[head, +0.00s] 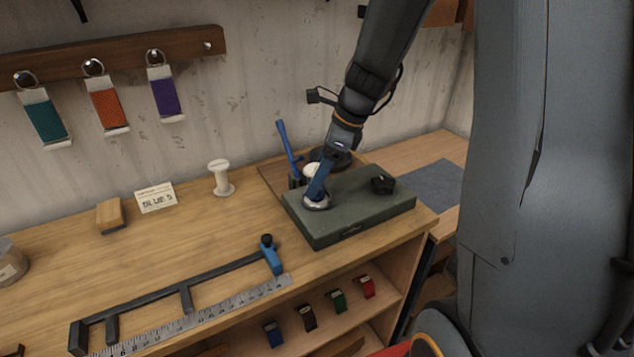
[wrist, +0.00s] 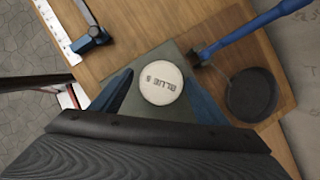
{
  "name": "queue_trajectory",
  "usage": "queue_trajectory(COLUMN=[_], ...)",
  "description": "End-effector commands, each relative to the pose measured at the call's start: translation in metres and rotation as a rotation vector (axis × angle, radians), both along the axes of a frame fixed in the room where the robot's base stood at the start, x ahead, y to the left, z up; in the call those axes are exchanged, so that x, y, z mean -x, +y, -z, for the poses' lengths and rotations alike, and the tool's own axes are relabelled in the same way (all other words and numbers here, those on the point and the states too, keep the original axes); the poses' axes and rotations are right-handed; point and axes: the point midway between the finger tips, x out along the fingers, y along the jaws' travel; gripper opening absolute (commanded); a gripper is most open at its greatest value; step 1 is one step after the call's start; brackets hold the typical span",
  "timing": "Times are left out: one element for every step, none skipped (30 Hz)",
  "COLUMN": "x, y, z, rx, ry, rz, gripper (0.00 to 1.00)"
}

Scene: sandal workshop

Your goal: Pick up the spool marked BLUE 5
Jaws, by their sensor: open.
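The spool marked BLUE 5 shows in the wrist view as a round white top (wrist: 161,86) with dark lettering. It lies between the two blue fingers of my gripper (wrist: 158,100), which are open on either side of it. In the head view the spool's pale base rim (head: 317,205) rests on a grey-green slab (head: 340,225). My gripper (head: 313,184) reaches down over it from above, and a blue finger hides most of the spool's body. I cannot tell whether either finger touches it.
A blue-handled tool (head: 288,148) stands close left of my gripper. Another white spool (head: 220,179) and a BLUE 5 card (head: 156,198) are farther left. A small black object (head: 382,184) sits on the slab's right. A ruler (head: 190,318) lies in front.

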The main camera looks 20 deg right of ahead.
Motion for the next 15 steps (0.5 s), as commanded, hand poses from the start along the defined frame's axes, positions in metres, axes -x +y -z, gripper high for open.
queue_trajectory(x=[-0.0005, -0.001, -0.0015, -0.0018, -0.002, -0.0023, -0.0025, -0.0026, -0.0026, -0.0025, -0.0025, -0.0025, -0.0026, -0.0026, -0.0026], y=[0.0021, 0.0027, 0.0035, 0.0038, 0.0037, 0.0031, 0.003, 0.003, 0.0029, 0.0029, 0.0029, 0.0029, 0.003, 0.003, 0.003], z=[0.0056, 0.008, 0.0102, 0.0115, 0.0124, 0.0132, 0.0134, 0.0135, 0.0134, 0.0133, 0.0133, 0.0133, 0.0131, 0.0131, 0.0131], rx=[0.0, 0.0, 0.0, 0.001, 0.001, 0.001, 0.001, 0.001, 0.001, 0.001, 0.001, 0.001, 0.001, 0.001, 0.001], ry=[0.003, 0.002, 0.001, 0.0, 0.001, 0.0, 0.0, 0.0, 0.0, 0.0, 0.0, 0.0, 0.0, 0.0, 0.0], rz=[0.001, 0.001, 0.0, 0.0, 0.001, 0.002, 0.003, 0.003, 0.003, 0.003, 0.003, 0.003, 0.003, 0.003, 0.003], gripper=[0.68, 0.68, 0.68, 0.68, 0.68, 0.68, 0.68, 0.68, 0.68, 0.68, 0.68, 0.66, 0.61, 0.56, 0.49])
